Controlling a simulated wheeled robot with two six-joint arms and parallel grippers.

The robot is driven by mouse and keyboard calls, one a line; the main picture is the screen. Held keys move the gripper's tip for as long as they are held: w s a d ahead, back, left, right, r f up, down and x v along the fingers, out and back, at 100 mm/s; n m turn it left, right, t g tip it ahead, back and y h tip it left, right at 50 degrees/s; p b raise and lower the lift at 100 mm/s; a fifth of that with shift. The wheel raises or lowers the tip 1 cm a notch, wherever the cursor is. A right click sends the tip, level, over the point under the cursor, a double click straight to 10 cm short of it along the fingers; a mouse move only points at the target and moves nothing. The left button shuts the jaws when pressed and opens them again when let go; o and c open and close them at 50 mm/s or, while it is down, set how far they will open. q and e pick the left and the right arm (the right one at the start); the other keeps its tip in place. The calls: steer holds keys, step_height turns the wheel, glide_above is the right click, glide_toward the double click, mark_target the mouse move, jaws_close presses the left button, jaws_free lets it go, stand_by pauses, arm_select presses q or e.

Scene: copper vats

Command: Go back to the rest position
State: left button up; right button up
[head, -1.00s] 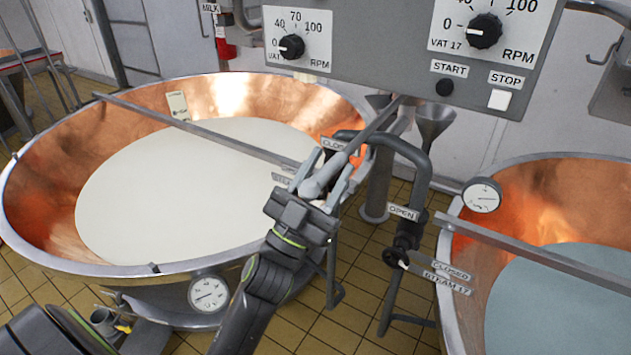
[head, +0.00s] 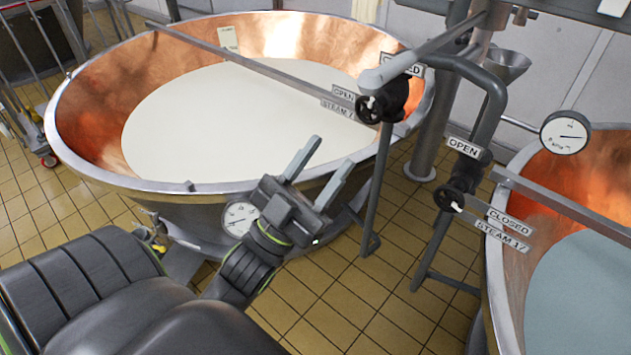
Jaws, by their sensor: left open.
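My left gripper (head: 328,166) is open and empty. It is in the lower middle of the head view, in front of the left copper vat's rim, below the left steam valve (head: 370,108). Its two grey fingers point up and to the right, apart from the valve. The left valve has a lever reaching up to the right and plates reading OPEN, CLOSED and STEAM. My left arm comes in from the lower left. My right gripper does not show.
The left copper vat (head: 100,115) holds white liquid. The right copper vat (head: 507,270) holds greyish liquid and has a dial gauge (head: 565,132). A second steam valve (head: 450,197) stands between them on grey pipes. The tiled floor (head: 330,300) shows between the vats.

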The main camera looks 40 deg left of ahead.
arm_select(q)
steer(key=shift+v, duration=0.85)
steer(key=w+a+f+n+g+y, duration=0.2)
steer(key=w+f+g+y, duration=0.15)
steer(key=f, duration=0.75)
steer(key=w+a+f+n+g+y, duration=0.25)
steer(key=w+f, duration=0.25)
steer(key=f, duration=0.5)
steer(key=s+a+f+g+y, duration=0.1)
steer(key=a+f+g, duration=0.15)
steer(key=f, duration=0.95)
steer(key=s+a+f+g+y, duration=0.15)
steer(key=f+g, duration=0.25)
steer(key=f, duration=0.8)
steer(key=s+f+n+g, duration=0.1)
steer(key=s+f+g, duration=0.2)
steer(key=s+f, duration=0.55)
steer(key=s+d+f+g, duration=0.1)
steer(key=s+f+g, duration=0.3)
steer(key=s+f, duration=0.5)
steer(key=s+d+f+g+h, duration=0.1)
steer(key=s+f+g, duration=0.4)
steer(key=s+f, duration=0.5)
steer(key=s+n, duration=0.1)
steer(key=s, duration=0.4)
steer(key=shift+s+d+f, duration=0.25)
steer(key=shift+s+d, duration=0.15)
